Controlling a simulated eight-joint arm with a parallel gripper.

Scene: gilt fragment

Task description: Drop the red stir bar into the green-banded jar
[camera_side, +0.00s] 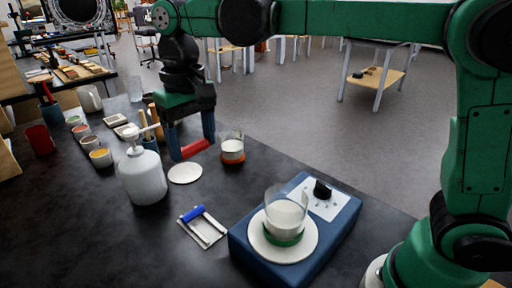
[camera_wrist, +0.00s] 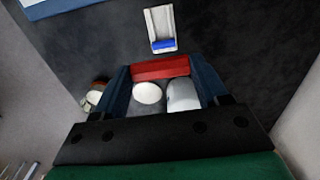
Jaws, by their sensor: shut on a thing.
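My gripper (camera_side: 194,150) is shut on the red stir bar (camera_side: 196,148), which spans between its two blue fingertips. The same red bar (camera_wrist: 160,68) shows across the fingertips in the wrist view. It appears held above the black bench, left of and behind the jars in the side view. The green-banded jar (camera_side: 286,216) is clear glass with pale contents and a green band near its base. It stands upright on the round white plate of a blue stirrer (camera_side: 318,245), apart from my gripper. The green-banded jar is not visible in the wrist view.
An orange-banded jar (camera_side: 232,149) stands right of my gripper. A white disc (camera_side: 185,173) and white pump bottle (camera_side: 142,178) are nearby. A blue bar (camera_side: 193,213) lies on a pale holder (camera_side: 208,231). Several cups and pots crowd the left.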

